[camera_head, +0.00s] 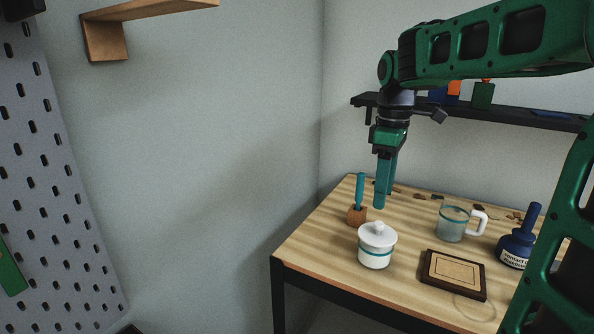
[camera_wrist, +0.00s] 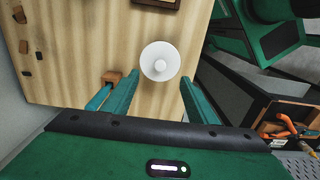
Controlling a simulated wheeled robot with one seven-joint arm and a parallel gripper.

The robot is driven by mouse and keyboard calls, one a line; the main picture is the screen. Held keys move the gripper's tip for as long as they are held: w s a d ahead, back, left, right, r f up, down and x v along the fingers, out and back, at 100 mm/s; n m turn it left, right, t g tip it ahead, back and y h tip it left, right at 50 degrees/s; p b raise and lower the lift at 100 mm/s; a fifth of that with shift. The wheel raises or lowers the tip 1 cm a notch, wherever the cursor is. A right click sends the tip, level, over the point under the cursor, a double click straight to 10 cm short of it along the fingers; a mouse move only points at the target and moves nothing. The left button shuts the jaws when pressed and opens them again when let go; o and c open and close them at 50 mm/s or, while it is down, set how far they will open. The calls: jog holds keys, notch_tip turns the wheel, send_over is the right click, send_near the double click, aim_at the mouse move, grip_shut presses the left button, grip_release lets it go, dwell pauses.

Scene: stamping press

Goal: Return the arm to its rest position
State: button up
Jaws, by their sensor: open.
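My gripper (camera_head: 381,206) hangs pointing down above the back left part of the wooden table in the head view. In the wrist view its two teal fingers (camera_wrist: 158,88) stand apart with nothing between them at their tips. A white lidded jar with a teal band (camera_head: 375,253) stands upright on the table, in front of the gripper; its round lid also shows in the wrist view (camera_wrist: 160,62). A teal-handled tool in a small wooden block (camera_head: 357,214) stands to the left of the gripper.
The table (camera_head: 310,247) also bears a glass mug (camera_head: 453,223), a dark-framed wooden pad (camera_head: 453,273) and a dark blue bottle (camera_head: 517,248). A dark wall shelf (camera_head: 530,115) runs behind my arm. A pegboard (camera_head: 45,160) stands at far left. The wrist view shows a box with orange-handled tools (camera_wrist: 285,128).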

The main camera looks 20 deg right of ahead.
jog(key=s+d+f+m, duration=0.2)
jog(key=s+f+m, duration=0.4)
jog(key=s, duration=0.6)
jog(key=s+d+f+m, duration=0.2)
jog(key=s+f+m, duration=0.5)
jog(key=s, duration=0.5)
jog(key=shift+f+m, duration=0.15)
jog(key=shift+m, duration=0.95)
jog(key=shift+w, duration=0.2)
jog(key=shift+w+f, duration=0.2)
jog(key=shift+w, duration=0.3)
